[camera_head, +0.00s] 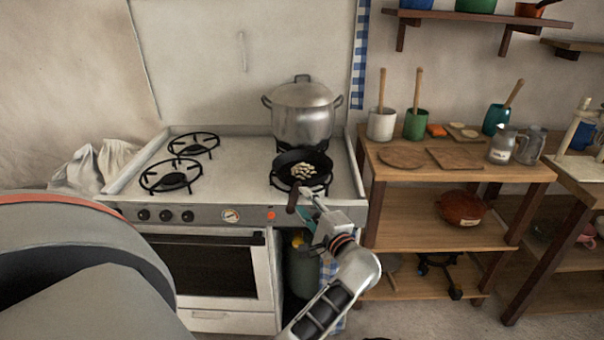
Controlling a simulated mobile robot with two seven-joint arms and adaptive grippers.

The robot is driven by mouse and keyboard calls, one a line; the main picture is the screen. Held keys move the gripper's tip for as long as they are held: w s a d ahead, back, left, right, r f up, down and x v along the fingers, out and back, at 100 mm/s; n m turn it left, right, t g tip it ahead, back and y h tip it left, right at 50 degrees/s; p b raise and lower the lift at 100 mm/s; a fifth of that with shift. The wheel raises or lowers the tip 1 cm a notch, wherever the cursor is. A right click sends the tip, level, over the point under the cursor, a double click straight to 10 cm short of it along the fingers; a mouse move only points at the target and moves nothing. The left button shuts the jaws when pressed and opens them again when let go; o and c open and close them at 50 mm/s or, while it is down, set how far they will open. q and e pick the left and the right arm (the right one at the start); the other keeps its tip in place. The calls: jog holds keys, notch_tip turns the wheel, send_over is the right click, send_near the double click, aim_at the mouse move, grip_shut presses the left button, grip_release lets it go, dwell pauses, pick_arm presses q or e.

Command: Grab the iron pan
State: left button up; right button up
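The black iron pan (287,178) sits on the front right burner of the white stove, with pale pieces of food in it. Its dark brown handle (292,200) points toward me over the stove's front edge.
A large lidded metal pot (302,112) stands right behind the pan. The two left burners (172,181) are empty. A wooden shelf table (455,171) with mugs, boards and jars stands to the right. A green gas cylinder (301,268) is below, beside the oven.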

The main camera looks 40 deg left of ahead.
aim_at(295, 190)
pick_arm(q)
jog(key=a, duration=0.2)
jog(key=a+r+p, duration=0.1)
jog(key=shift+w+a, duration=0.15)
jog(key=shift+a, duration=0.25)
jog(key=shift+w+a+f, duration=0.2)
jog(key=shift+a+f, duration=0.05)
jog(key=shift+a, duration=0.1)
grip_shut()
jog(key=shift+r, duration=0.2)
